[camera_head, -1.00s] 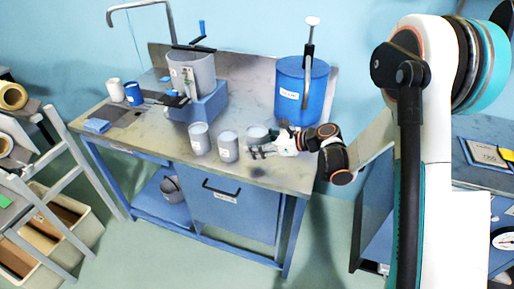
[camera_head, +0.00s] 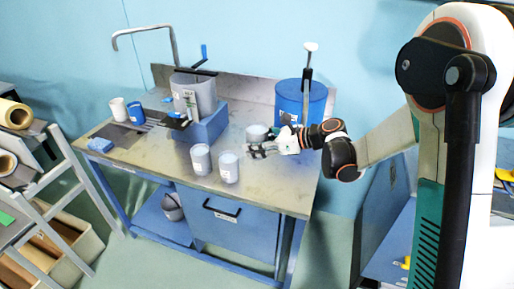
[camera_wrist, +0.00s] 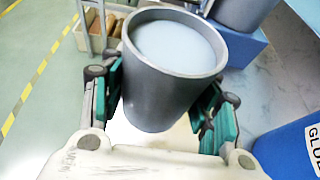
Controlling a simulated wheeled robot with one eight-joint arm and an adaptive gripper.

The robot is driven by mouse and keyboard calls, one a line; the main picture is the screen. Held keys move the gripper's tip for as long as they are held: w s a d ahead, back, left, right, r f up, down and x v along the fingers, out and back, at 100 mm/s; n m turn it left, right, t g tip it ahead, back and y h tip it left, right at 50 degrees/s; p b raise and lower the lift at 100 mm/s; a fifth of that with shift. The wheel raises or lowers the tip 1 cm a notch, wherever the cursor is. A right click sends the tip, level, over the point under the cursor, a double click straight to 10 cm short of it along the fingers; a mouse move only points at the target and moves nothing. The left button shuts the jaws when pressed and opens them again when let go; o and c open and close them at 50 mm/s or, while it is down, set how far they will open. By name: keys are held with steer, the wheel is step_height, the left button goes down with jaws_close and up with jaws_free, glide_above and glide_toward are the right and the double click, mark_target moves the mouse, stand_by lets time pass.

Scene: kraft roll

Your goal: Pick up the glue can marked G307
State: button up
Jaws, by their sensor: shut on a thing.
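My gripper (camera_head: 258,150) is shut on a grey glue can (camera_head: 257,132) with pale contents, and holds it upright above the right part of the bench. In the wrist view the can (camera_wrist: 165,85) stands between the two green-padded fingers (camera_wrist: 168,105). My gripper hides its lower part in the head view. No marking on it can be read, so I cannot tell whether it is G307. Two similar cans, one on the left (camera_head: 201,160) and one on the right (camera_head: 229,168), stand on the bench left of my gripper. Their labels are too small to read.
The workbench (camera_head: 150,155) carries a grey pot (camera_head: 193,95) on a blue block (camera_head: 208,125), and a blue glue drum (camera_head: 290,100) behind my gripper. A white cup (camera_head: 118,109) and a blue cup (camera_head: 136,114) stand at the left. The bench's front right is clear.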

mark_target(258, 130)
steer(key=shift+r+p, duration=0.65)
steer(key=shift+r, duration=1.7)
steer(key=shift+d+r, duration=0.1)
